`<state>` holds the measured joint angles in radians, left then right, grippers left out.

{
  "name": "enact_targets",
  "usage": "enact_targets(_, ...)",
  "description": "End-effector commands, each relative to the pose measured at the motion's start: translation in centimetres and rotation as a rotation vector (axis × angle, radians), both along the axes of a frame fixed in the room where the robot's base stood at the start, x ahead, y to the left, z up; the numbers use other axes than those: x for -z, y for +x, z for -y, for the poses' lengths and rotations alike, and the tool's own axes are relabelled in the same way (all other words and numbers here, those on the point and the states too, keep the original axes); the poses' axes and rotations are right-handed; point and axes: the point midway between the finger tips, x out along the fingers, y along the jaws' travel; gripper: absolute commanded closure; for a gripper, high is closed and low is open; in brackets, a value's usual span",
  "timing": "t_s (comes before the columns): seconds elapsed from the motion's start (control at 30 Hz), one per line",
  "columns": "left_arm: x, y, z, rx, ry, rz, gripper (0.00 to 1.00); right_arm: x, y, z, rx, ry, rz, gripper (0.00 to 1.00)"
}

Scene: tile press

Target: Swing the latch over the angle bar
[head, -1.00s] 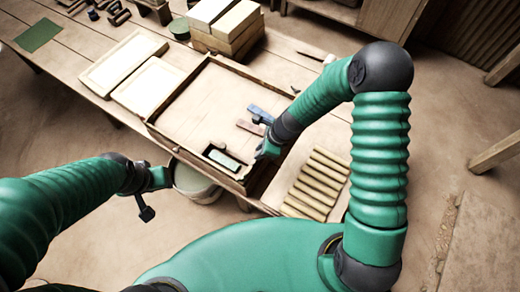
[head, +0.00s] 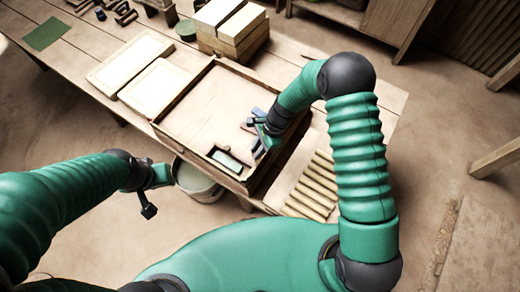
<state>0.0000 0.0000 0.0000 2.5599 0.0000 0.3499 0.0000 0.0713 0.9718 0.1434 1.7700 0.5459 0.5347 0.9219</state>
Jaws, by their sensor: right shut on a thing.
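A shallow wooden frame (head: 163,137) with a pale board in it lies on the table. Near its front right corner a small blue part (head: 258,112), which looks like the latch, shows beside a reddish-brown piece (head: 247,128). A dark-edged angle piece with a pale grey-green block (head: 227,160) lies at the frame's front edge. My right gripper (head: 262,138) is at the blue part and appears shut on it; the fingers hide most of the contact. My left gripper (head: 150,195) hangs in front of the table, away from the frame; its finger gap is unclear.
Two cream panels (head: 130,58) lie left of the frame, and a stack of boxes (head: 233,40) stands behind it. Several pale bars (head: 314,190) lie on the right under my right arm. A bucket (head: 198,183) stands below the front edge.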

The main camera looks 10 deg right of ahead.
Motion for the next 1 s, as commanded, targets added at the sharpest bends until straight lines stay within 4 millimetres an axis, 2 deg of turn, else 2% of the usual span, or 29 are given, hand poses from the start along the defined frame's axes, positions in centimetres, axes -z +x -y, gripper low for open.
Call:
enact_targets(0.47,1.4,0.0,0.0,0.000,0.000,0.000,0.64,0.1,0.7,-1.9,-0.451,0.001,0.006,1.00)
enact_targets(1.0,2.9,0.0,0.0,0.000,0.000,0.000,0.64,0.0,0.1,-3.7,-0.889,0.003,0.005,1.00)
